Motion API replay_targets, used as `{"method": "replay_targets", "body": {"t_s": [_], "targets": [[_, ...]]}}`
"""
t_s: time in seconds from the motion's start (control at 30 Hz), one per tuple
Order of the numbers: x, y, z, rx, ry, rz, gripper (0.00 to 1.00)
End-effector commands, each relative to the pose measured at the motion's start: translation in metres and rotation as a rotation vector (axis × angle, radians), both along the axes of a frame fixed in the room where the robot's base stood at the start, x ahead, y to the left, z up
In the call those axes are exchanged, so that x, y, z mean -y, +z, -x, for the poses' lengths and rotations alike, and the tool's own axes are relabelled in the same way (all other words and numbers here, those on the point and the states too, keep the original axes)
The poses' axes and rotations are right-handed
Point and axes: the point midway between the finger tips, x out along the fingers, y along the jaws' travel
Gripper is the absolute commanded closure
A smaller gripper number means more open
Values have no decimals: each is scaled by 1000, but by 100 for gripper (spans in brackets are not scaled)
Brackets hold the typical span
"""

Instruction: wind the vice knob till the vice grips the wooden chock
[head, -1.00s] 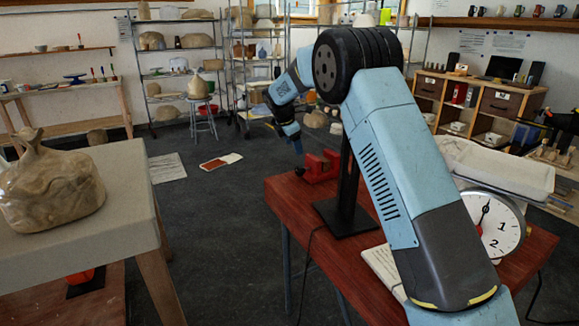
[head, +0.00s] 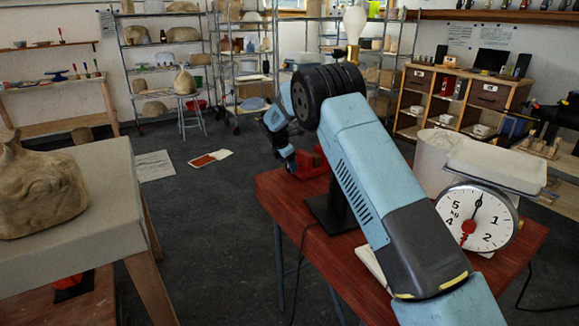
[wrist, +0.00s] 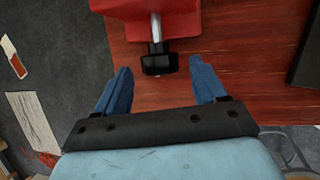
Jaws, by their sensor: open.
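The red vice (head: 308,163) stands at the far left corner of the red-brown table, partly behind my arm. In the wrist view the vice body (wrist: 180,18) is at the top, with a metal screw leading to the black vice knob (wrist: 159,63). My gripper (wrist: 160,68) is open, its blue fingers on either side of the knob's outer end, with a gap on both sides. In the head view my gripper (head: 291,164) is small and beside the vice. The wooden chock is not visible in either view.
A black lamp stand (head: 335,214) with a bulb (head: 354,22) above stands behind my arm. A dial scale (head: 478,218) and a pale bin (head: 431,160) are on the right. A cloth-topped table with a clay form (head: 38,190) is at left.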

Motion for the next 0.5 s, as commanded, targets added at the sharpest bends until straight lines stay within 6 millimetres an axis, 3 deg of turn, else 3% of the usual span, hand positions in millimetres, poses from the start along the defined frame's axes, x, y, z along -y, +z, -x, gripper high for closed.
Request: {"method": "replay_targets", "body": {"t_s": [0.2,0.5], "targets": [[4,-15,-6,1,0,1,30],[5,-18,-7,2,-1,0,30]]}}
